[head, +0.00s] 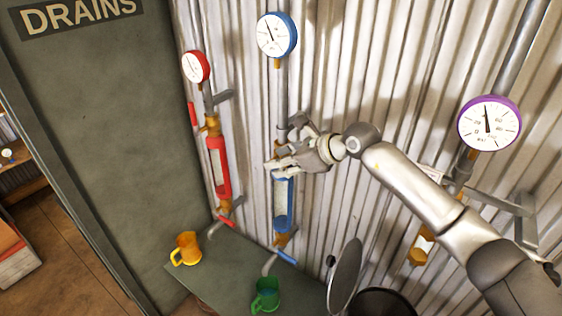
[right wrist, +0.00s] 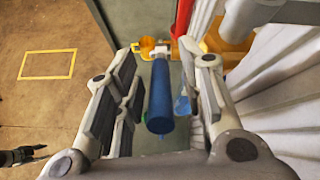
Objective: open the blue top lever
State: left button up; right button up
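The blue top lever (right wrist: 160,98) shows in the right wrist view as a blue handle pointing towards the camera. It lies between the two fingers of my right gripper (right wrist: 166,72), which are open, with a gap on each side. In the head view my right gripper (head: 280,158) is at the blue-gauge pipe, just above the blue sight-glass section (head: 283,205), and hides the top lever. The blue gauge (head: 277,35) is at the top of this pipe. A blue bottom lever (head: 287,257) is at its lower end. My left gripper is not in the head view.
A red pipe section (head: 219,165) with a red gauge (head: 196,66) stands close to the left. A purple gauge (head: 489,123) is at the right. Below are an orange mug (head: 186,249) and green mug (head: 265,295) on a dark bench (head: 218,283). Corrugated wall (head: 345,60) stands behind.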

jog(key=v, duration=0.6)
jog(key=shift+s+d+r, duration=0.15)
jog(key=shift+d, duration=0.1)
jog(key=shift+c, duration=0.4)
